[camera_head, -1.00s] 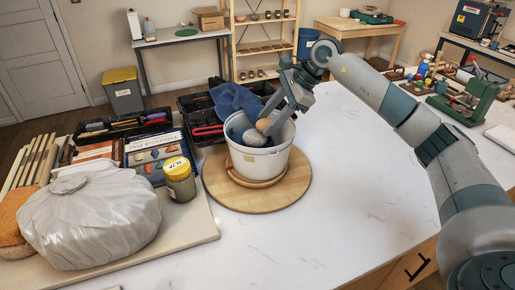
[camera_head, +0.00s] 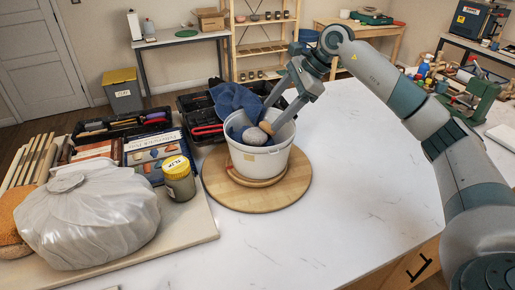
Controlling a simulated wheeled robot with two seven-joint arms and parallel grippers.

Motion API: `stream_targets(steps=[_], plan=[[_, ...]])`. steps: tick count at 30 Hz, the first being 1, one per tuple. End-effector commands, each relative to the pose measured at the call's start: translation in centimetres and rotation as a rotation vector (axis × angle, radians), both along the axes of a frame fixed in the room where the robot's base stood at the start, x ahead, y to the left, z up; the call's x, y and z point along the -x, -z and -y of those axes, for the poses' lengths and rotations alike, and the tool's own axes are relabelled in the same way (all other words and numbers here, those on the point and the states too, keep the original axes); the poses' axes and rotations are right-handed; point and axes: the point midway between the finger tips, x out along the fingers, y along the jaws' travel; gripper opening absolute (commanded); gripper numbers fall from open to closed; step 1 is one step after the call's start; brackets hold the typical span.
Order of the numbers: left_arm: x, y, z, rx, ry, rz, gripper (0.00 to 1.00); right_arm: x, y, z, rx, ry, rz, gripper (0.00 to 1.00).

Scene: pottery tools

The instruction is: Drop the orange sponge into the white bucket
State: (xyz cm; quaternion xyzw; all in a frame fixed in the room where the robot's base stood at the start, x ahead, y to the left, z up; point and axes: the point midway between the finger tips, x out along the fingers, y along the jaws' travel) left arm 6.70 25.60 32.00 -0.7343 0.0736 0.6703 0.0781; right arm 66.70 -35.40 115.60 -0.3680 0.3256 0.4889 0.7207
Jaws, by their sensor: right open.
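The white bucket (camera_head: 258,166) stands upright on a round wooden board. A small orange-tan piece (camera_head: 266,128), which looks like the orange sponge, is inside the bucket's mouth beside a grey rounded lump (camera_head: 254,137). My right gripper (camera_head: 270,118) reaches down from the upper right over the bucket, with its fingers apart and their tips at or just inside the rim. One finger is right next to the orange-tan piece and partly covers it; I cannot tell whether they touch. The left gripper does not show.
A blue cloth (camera_head: 236,98) hangs over the black toolbox and the bucket's back rim. A lidded jar (camera_head: 179,180), a white plastic-wrapped bag (camera_head: 88,220) and a rounded orange item (camera_head: 12,215) are at left. The white tabletop (camera_head: 350,190) right of the bucket is clear.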

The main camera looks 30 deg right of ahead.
Motion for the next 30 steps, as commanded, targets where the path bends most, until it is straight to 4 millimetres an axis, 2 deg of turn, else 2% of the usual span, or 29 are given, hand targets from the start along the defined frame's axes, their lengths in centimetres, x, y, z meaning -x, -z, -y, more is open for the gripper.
stream_targets(steps=[11, 14, 18, 24, 30], plan=[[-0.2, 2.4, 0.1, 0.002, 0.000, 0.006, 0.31, 2.3, -6.1, 3.6, 0.000, 0.002, 0.003, 0.64], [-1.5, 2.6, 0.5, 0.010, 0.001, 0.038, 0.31, 2.9, -7.8, 4.5, -0.002, 0.002, 0.003, 0.64], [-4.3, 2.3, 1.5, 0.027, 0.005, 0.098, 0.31, 3.6, -9.8, 5.6, -0.001, 0.001, 0.003, 0.64], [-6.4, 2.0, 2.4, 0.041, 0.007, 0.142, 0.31, 4.2, -11.3, 6.4, 0.000, 0.001, 0.000, 0.64], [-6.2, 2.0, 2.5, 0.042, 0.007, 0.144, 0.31, 4.4, -11.7, 6.7, 0.000, 0.000, -0.001, 0.64]])
